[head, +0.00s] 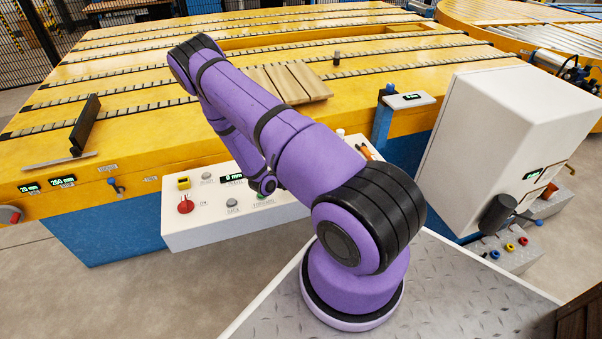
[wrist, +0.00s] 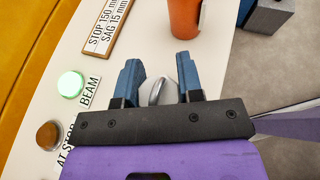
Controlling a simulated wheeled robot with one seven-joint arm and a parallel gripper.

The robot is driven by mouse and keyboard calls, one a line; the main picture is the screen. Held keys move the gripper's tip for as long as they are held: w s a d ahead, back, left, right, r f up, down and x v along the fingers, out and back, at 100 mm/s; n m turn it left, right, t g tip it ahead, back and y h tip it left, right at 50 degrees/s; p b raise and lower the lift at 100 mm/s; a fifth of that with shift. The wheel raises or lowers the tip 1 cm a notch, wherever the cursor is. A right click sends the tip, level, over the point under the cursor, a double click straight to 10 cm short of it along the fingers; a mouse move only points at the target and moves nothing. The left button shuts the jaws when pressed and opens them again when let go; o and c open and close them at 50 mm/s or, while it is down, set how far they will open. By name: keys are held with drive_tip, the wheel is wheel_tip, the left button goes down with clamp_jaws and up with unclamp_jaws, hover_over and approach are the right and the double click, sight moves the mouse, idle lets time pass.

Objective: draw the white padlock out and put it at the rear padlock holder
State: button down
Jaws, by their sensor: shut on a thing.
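In the wrist view, my gripper (wrist: 157,66) has its two blue fingers on either side of a small pale thing with a grey loop, which I take for the white padlock (wrist: 157,91). It is shut on it, low between the fingers, over the pale control panel. Most of the padlock's body is hidden by the gripper. In the head view, my arm covers the gripper and the padlock. I cannot pick out the rear padlock holder in either view.
The white control panel (head: 215,224) carries buttons and a red knob (head: 186,205). Close to the fingers are an orange cup-like thing (wrist: 185,20), a lit green lamp (wrist: 71,84) and a sign (wrist: 110,22). Behind is the yellow table (head: 130,95) with wooden boards (head: 290,84). A white cabinet (head: 510,110) stands right.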

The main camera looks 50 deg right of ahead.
drive_tip(key=c, duration=0.7)
unclamp_jaws()
drive_tip(key=shift+f, duration=0.1)
drive_tip(key=shift+a, duration=0.1)
drive_tip(key=v, duration=1)
drive_tip(key=shift+a+r, duration=0.2)
drive_tip(key=shift+a, duration=0.1)
